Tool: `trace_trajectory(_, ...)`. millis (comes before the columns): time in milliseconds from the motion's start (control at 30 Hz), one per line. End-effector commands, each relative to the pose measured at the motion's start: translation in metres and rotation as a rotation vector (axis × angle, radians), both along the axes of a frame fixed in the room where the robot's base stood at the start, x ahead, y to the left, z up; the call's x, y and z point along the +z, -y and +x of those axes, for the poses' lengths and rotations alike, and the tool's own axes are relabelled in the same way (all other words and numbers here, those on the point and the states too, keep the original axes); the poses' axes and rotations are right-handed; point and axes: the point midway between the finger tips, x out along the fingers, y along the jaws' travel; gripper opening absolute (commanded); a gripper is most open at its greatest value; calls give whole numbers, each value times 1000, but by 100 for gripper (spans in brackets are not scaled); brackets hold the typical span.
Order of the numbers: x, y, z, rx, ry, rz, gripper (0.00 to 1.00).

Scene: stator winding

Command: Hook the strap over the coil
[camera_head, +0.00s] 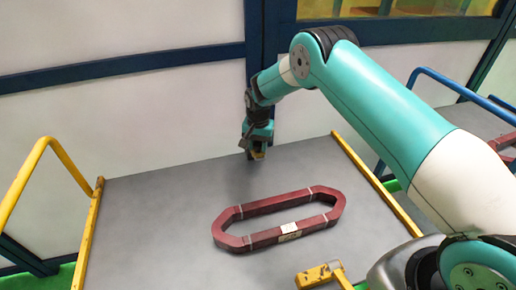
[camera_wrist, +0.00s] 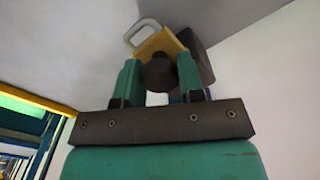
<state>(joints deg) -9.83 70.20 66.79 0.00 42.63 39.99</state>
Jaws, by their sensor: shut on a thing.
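The coil (camera_head: 235,243) is a long dark red ring with pale bands and a white label. It lies flat on the grey table. My gripper (camera_head: 257,150) is beyond the coil, at the far edge of the table and apart from the coil. In the wrist view, my gripper (camera_wrist: 159,78) is shut on the dark round knob of a yellow block (camera_wrist: 162,44). A pale loop (camera_wrist: 139,33) stands out from the block. No soft strap is plain to see; I cannot tell whether this loop is the strap.
The grey table (camera_head: 150,220) has yellow side rails (camera_head: 88,235) and is clear left of the coil. A yellow fixture (camera_head: 318,275) stands at the front edge. A pale wall (camera_head: 170,110) is behind the table. Another dark red coil (camera_head: 502,142) lies at far right.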

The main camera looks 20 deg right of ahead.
Motion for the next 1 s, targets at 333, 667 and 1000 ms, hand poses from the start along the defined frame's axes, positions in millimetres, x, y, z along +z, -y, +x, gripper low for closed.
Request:
trace_trajectory(333,-12,2,-6,-2,-17,-6,12)
trace_trajectory(667,-10,1,-12,0,-18,-6,12)
trace_trajectory(1000,-8,1,-37,2,-20,-5,12)
